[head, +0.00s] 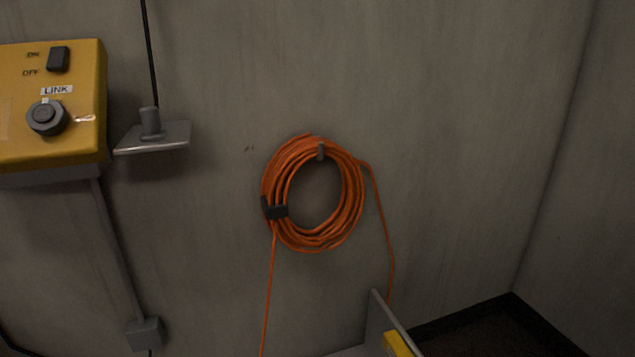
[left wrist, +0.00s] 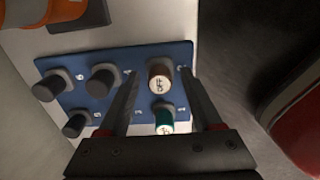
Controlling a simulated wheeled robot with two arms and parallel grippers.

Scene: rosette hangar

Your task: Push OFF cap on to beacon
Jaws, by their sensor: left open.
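In the left wrist view a brown cap with a white face reading OFF (left wrist: 160,80) sits on a blue panel (left wrist: 118,60). My left gripper (left wrist: 158,76) is open, with one finger on each side of the OFF cap and a gap visible on both sides. A teal cap with a white face (left wrist: 164,120) sits just below the OFF cap, also between the fingers. I cannot pick out the beacon for certain in either view. My right gripper is in neither view.
Several dark caps (left wrist: 104,80) fill the panel's left side. An orange object (left wrist: 30,12) is at the upper left, a red one (left wrist: 302,130) at the right. The head view shows a yellow LINK box (head: 88,130), a small shelf (head: 165,137) and an orange cable coil (head: 350,195).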

